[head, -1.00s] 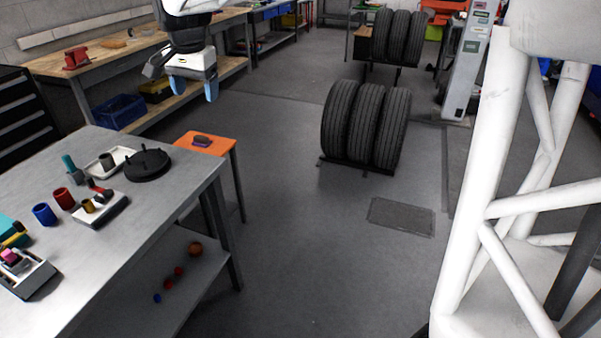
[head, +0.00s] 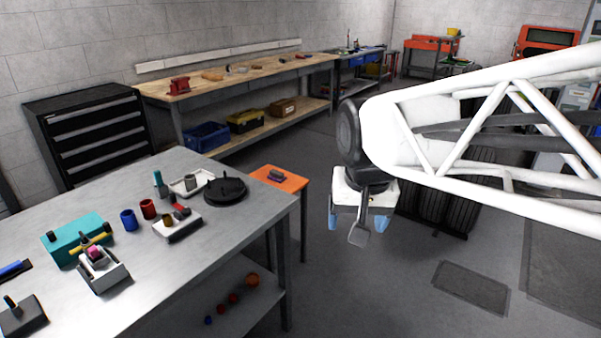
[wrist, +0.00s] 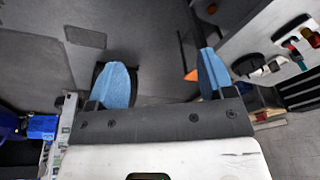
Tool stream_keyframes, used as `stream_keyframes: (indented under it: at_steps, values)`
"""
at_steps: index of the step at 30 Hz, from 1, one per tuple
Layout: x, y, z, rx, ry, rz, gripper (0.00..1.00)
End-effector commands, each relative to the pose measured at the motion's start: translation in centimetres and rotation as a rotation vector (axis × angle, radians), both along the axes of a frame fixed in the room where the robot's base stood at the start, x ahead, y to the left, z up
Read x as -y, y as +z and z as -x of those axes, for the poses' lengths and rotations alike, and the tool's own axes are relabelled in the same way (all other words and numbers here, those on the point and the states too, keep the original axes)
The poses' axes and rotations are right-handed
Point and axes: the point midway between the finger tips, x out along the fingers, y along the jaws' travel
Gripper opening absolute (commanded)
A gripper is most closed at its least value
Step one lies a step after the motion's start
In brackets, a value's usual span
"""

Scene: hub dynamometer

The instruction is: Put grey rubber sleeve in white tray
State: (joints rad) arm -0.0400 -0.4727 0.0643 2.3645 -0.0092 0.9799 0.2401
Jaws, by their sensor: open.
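The shallow white tray (head: 178,191) lies near the far edge of the grey table. A grey cylinder (head: 190,182) that looks like the grey rubber sleeve appears to stand inside it; the small size makes exact contact hard to tell. My gripper (head: 357,221) is right of the table, over the floor, well apart from both. Its blue fingers are spread. In the wrist view my gripper (wrist: 165,80) is open with nothing between the fingers.
A black round fixture (head: 226,191) sits right of the tray. A thicker white block (head: 177,228), red cup (head: 148,209), blue cup (head: 129,220) and teal box (head: 76,236) stand nearer. An orange stool (head: 291,181) stands beyond the table's right edge.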

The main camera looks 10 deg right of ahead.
Motion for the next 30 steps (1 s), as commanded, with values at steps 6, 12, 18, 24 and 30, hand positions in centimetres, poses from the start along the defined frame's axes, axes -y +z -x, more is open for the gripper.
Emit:
stream_keyframes:
  at_steps: [6, 12, 18, 24, 30]
  values:
    - [1.2, -2.7, 5.5, 0.016, 0.093, 0.026, 0.75]
    - [1.7, -4.6, 8.5, 0.024, 0.15, 0.044, 0.75]
    - [1.8, -5.3, 9.4, 0.025, 0.171, 0.049, 0.75]
    - [1.8, -5.2, 9.4, 0.025, 0.172, 0.049, 0.75]
    - [1.8, -5.2, 9.4, 0.025, 0.171, 0.049, 0.75]
